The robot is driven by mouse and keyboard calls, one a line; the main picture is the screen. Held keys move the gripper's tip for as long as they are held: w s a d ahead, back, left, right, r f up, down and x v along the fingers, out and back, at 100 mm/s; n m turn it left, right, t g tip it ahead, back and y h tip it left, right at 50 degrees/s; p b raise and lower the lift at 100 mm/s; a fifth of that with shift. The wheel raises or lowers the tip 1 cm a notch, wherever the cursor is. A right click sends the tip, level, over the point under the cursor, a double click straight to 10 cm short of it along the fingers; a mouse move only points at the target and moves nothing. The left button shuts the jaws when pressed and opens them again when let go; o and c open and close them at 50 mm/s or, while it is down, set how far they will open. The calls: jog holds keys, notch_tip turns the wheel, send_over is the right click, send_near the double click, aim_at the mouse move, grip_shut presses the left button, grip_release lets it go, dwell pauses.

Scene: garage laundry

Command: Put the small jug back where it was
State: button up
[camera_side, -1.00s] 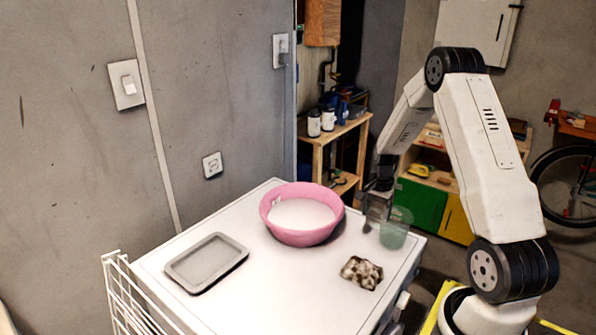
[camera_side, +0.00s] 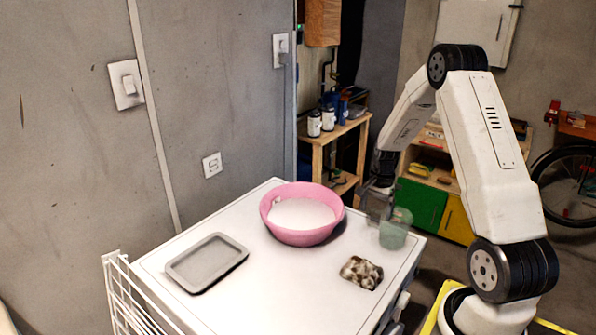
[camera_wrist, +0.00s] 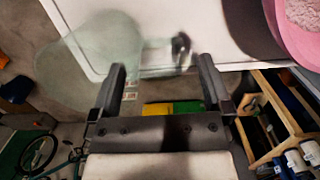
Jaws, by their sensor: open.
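The small jug (camera_side: 395,229) is translucent pale green and stands near the right back corner of the white top (camera_side: 290,275). My gripper (camera_side: 374,208) is just left of and behind it. In the wrist view the jug (camera_wrist: 88,52) fills the upper left. What looks like its clear handle reaches right, towards the space ahead of my fingers. My gripper (camera_wrist: 162,75) is open there, with its two dark fingers well apart and nothing clamped between them. I cannot tell whether the left finger touches the jug.
A pink basket (camera_side: 302,236) with a pale inside stands left of my gripper. A grey tray (camera_side: 207,262) lies at the left. A mottled brown and white lump (camera_side: 361,272) lies in front of the jug. The front middle of the top is clear.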

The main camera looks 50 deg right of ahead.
notch_tip(320, 180, up, 11)
jog(key=d, duration=0.1)
dwell(0.4)
jog(key=shift+f, duration=0.1)
dwell(0.3)
jog(key=w+a+n+t+h, duration=0.15)
jog(key=a+n, duration=0.65)
jog(key=a, duration=0.9)
jog(key=s+a+f+n, duration=0.1)
jog(key=s+a+n, duration=0.1)
jog(key=a+n, duration=0.3)
jog(key=s+a+n+t, duration=0.1)
jog(key=s+a+n, duration=0.2)
jog(key=a, duration=0.6)
jog(key=shift+s+a+f+n, duration=0.2)
jog(key=shift+s+f+n, duration=0.2)
jog(key=shift+n, duration=0.6)
